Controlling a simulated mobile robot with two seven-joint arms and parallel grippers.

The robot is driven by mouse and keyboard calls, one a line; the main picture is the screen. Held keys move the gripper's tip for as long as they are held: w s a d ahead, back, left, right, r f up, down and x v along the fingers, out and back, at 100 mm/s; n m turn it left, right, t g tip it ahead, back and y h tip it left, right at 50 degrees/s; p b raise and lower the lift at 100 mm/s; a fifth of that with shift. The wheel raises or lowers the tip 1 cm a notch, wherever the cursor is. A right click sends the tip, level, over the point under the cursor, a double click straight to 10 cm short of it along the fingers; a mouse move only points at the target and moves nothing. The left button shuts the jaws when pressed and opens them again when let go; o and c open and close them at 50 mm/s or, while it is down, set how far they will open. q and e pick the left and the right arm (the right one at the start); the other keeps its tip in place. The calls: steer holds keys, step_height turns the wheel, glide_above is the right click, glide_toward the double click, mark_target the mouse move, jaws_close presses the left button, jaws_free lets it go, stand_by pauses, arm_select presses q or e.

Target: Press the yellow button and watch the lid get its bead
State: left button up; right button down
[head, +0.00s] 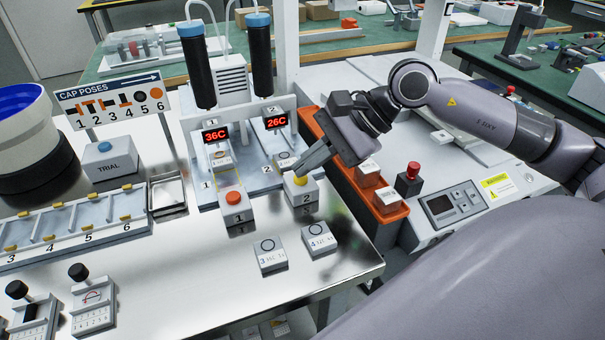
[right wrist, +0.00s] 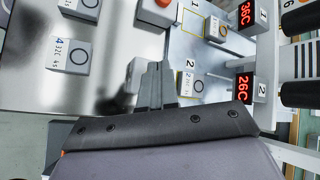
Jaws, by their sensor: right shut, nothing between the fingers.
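The yellow button (head: 300,181) sits on a white box (head: 304,197) marked 2 near the front of the right-hand station. My right gripper (head: 299,171) is shut and empty, its fingertips at the top of the button; I cannot tell whether they touch. In the right wrist view the shut fingers (right wrist: 154,78) hide the button. A lid tile (head: 286,161) marked 2 with a ring outline lies behind the button, under the right black dispenser (head: 261,62) with a blue cap. It also shows in the right wrist view (right wrist: 189,86). No bead is clearly visible on it. My left gripper is out of view.
An orange-red button (head: 233,198) on box 1 stands to the left. Two more tiles (head: 270,254) (head: 319,239) lie in front. An orange tray (head: 393,215) with white blocks and a red-topped switch (head: 409,178) stand right, near my arm.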

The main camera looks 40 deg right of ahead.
mark_target(304, 177)
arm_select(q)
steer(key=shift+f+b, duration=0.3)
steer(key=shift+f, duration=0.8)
arm_select(e)
steer(key=shift+f, duration=0.55)
arm_select(q)
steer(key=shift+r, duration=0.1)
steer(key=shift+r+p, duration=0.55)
steer(key=shift+p, duration=0.2)
arm_select(e)
steer(key=shift+w+a+r, duration=0.1)
steer(key=shift+w+r, duration=0.05)
steer(key=shift+r, duration=0.3)
steer(key=shift+w+a+r, duration=0.1)
steer(key=shift+w+r, duration=0.05)
steer(key=shift+r, duration=0.25)
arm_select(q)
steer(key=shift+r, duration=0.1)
arm_select(e)
steer(key=shift+r, duration=0.1)
steer(key=shift+r, duration=0.2)
arm_select(q)
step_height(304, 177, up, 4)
steer(key=p, duration=0.4)
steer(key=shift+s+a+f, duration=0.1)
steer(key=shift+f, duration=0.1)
arm_select(e)
step_height(304, 177, up, 6)
steer(key=shift+f, duration=0.1)
